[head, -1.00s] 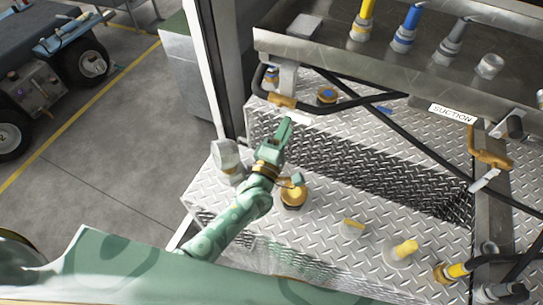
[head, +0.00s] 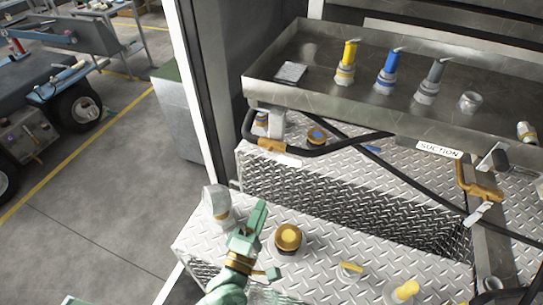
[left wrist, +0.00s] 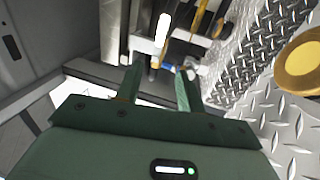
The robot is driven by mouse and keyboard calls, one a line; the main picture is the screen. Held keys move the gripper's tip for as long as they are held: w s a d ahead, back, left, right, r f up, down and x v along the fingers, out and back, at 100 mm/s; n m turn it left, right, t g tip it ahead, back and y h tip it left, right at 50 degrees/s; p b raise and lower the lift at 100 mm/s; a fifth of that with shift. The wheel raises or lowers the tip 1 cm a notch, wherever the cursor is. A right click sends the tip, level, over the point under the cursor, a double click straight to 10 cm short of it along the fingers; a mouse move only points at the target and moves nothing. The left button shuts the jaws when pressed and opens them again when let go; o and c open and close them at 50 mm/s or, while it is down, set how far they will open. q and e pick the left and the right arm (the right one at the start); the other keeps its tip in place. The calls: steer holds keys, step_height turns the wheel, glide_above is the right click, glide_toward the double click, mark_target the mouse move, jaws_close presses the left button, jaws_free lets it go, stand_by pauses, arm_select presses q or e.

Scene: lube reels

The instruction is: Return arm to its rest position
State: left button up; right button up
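My left arm is green, and its gripper (head: 254,215) is low in the head view, over the diamond-plate step (head: 330,250). It lies between a grey-white fitting (head: 218,208) on its left and a round yellow-topped cap (head: 288,238) on its right. In the left wrist view the two fingers stand apart with a gap (left wrist: 158,84) between them, and nothing appears held. The yellow cap also shows at the right edge there (left wrist: 302,62). My right gripper is in neither view.
A metal tray (head: 262,91) holds yellow (head: 346,66), blue (head: 387,74) and grey (head: 432,84) nozzles. Black hoses with an orange-sleeved end (head: 272,145) cross below it. A dark frame with a pale edge (head: 202,95) stands left. Open floor (head: 100,200) lies beyond it.

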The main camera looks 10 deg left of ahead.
arm_select(q)
steer(key=s+a+r+m+g+y, duration=0.2)
steer(key=s+a+m+g+y, duration=0.3)
steer(key=a+m, duration=0.6)
steer(key=s+a+r+m+g+y, duration=0.25)
steer(key=s+a+m+g, duration=0.55)
steer(key=m, duration=0.4)
steer(key=s+d+f+g+h+b, duration=0.1)
steer(key=s+d+f+g+b, duration=0.15)
steer(key=f, duration=1.55)
steer(key=s+d+f+g+h+b, duration=0.15)
steer(key=f+b, duration=0.25)
steer(key=f, duration=1.3)
steer(key=s+f+n+g+h+b, duration=0.1)
steer(key=s+f+n+b, duration=0.2)
steer(key=s+f, duration=1.6)
steer(key=shift+s+a+f+g+b, duration=0.25)
steer(key=shift+s+g+b, duration=0.2)
steer(key=shift+b, duration=0.4)
